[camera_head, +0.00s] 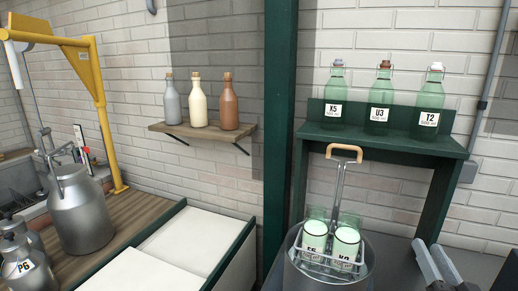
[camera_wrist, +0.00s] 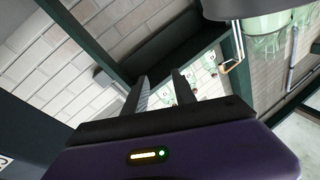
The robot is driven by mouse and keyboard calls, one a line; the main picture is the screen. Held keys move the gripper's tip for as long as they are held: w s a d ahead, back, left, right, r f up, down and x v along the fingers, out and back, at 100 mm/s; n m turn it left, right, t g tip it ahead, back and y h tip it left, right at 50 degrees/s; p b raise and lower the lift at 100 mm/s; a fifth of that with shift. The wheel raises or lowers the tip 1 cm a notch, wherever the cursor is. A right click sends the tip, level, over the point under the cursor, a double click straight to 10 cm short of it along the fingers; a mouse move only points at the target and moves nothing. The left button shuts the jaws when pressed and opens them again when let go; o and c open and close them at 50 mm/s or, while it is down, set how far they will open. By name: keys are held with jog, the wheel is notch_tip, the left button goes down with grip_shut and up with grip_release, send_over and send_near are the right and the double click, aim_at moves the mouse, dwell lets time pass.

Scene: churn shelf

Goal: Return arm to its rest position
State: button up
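My gripper (camera_head: 434,256) shows at the bottom right of the head view, to the right of the metal pail and in front of the green shelf. In the wrist view my gripper (camera_wrist: 162,90) has its two dark fingers apart, with nothing held between them. The wrist view is strongly tilted. The rest of my arm is largely out of the head view, so its full pose is hidden.
A metal pail (camera_head: 326,278) holds a wire carrier with two labelled green bottles. A green shelf (camera_head: 400,144) bears bottles X5, U3 and T2. A wooden wall shelf (camera_head: 203,130) bears three bottles. A milk churn (camera_head: 80,212) stands at left.

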jog(key=s+a+f+n+g+b, duration=0.1)
jog(key=s+a+f, duration=0.4)
jog(key=s, duration=0.8)
jog(key=s+a+f+n+g+y+b, duration=0.1)
jog(key=s+a+f+n+g+b, duration=0.1)
jog(key=s+f, duration=0.7)
jog(key=s+a+f+n+g+y+b, duration=0.1)
jog(key=s+a+f, duration=0.6)
jog(key=s, duration=1)
jog(key=shift+a+n+g+b, duration=0.35)
jog(key=shift+n+g+b, duration=0.2)
jog(key=shift+b, duration=0.6)
